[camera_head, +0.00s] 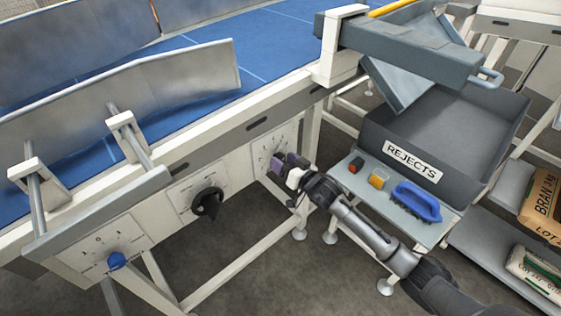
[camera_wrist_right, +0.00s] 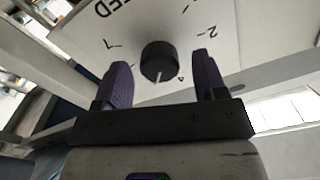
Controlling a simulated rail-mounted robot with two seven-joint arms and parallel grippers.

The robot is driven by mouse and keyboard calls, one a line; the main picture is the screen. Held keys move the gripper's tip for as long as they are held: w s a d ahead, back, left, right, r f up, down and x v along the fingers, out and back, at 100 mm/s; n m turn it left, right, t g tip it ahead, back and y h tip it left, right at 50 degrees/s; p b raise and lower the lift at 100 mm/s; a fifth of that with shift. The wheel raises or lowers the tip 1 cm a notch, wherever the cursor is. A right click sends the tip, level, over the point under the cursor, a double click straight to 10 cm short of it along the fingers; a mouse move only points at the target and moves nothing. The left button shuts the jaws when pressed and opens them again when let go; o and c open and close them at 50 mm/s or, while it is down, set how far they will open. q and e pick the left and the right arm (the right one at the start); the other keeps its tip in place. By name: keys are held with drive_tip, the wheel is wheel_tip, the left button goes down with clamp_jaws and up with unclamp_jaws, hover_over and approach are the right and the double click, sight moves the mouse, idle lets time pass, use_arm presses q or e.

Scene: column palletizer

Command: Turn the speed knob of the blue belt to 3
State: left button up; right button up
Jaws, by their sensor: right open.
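The blue belt (camera_head: 190,72) runs along the back left. Its white front panel carries a dial plate (camera_head: 262,150), whose knob is hidden behind my right gripper (camera_head: 290,170) in the head view. The wrist view shows the round black speed knob (camera_wrist_right: 159,58) on a white plate (camera_wrist_right: 215,20) with partly visible lettering ending in "EED" and several numerals. The white mark on the knob points toward the bottom of that picture; its exact setting is hard to read. My right gripper (camera_wrist_right: 162,72) is open, its purple fingers on either side of the knob with gaps. My left gripper is out of view.
A black knob (camera_head: 207,203) and a blue knob (camera_head: 116,260) sit further left on the panel. A grey rejects bin (camera_head: 455,125) stands to the right. A shelf below it holds a blue-handled brush (camera_head: 416,202) and small blocks. Frame legs stand below the panel.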

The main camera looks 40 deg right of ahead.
drive_tip(key=shift+w, duration=0.85)
drive_tip(key=shift+c, duration=0.4)
